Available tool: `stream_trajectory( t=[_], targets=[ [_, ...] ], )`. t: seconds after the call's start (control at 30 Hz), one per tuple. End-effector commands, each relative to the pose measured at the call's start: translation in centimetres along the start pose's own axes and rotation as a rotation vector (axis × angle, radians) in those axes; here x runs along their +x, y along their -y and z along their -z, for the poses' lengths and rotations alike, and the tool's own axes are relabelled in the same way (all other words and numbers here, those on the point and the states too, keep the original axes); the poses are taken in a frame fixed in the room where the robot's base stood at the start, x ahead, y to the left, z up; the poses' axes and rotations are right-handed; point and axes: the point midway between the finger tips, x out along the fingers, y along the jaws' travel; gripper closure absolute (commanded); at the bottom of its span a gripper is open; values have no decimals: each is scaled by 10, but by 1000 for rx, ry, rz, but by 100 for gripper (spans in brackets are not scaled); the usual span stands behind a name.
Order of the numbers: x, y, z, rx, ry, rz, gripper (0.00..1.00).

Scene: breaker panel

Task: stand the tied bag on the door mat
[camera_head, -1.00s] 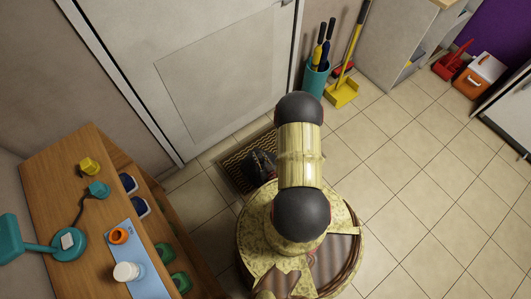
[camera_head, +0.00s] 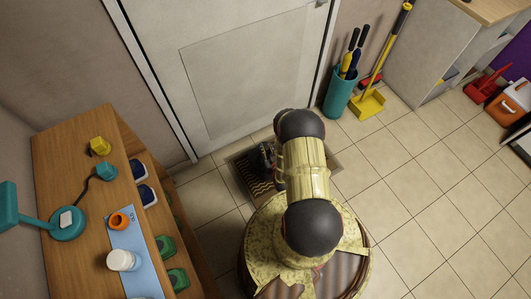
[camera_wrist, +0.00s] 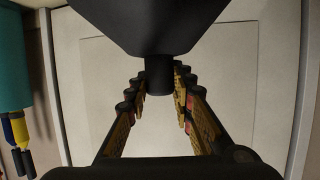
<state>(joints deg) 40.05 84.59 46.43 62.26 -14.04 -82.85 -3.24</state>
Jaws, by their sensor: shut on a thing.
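The black bag (camera_wrist: 160,20) shows upside down at the top of the wrist view, with its narrow tied neck (camera_wrist: 159,76) between my fingertips. My gripper (camera_wrist: 159,84) is shut on that neck. In the head view my dark gripper (camera_head: 266,157) appears over the brown patterned door mat (camera_head: 257,186), in front of the door. My arm covers part of the mat. I cannot make out the bag in the head view, nor tell whether its base touches the mat.
The white door (camera_head: 250,75) is just behind the mat. A teal stand (camera_head: 340,93) with umbrellas and a yellow dustpan (camera_head: 368,104) are to the right of the door. A wooden shelf unit (camera_head: 75,175) borders the left. Tiled floor (camera_head: 430,190) is clear on the right.

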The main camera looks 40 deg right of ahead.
Motion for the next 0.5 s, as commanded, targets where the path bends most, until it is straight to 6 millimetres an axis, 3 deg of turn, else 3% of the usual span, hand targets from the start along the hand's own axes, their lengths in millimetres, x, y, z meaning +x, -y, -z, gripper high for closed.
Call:
stream_trajectory(
  t=[0.33, 0.5],
  targets=[
    [20, 1, -10, -2, -5, 0, 100],
    [29, 1, -33, -1, -2, 0, 100]
  ],
)
